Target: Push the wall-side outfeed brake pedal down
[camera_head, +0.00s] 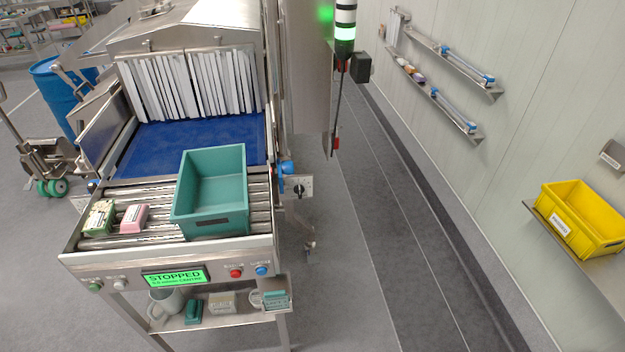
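The outfeed end of the conveyor (170,265) stands in front of me, with a metal roller bed and a front panel. On its wall side, low near the right leg, a small metal part (309,246) sticks out; it may be the brake pedal, but it is too small to tell, nor whether it is up or down. Above it on the same side are a blue fitting (286,168) and a plate with a black knob (299,188). Neither of my grippers is in view.
A teal crate (243,190), a green pack (100,218) and a pink pack (134,218) lie on the rollers. The panel display (174,278) reads STOPPED. A yellow bin (572,228) sits on a wall shelf. The floor between conveyor and wall is clear.

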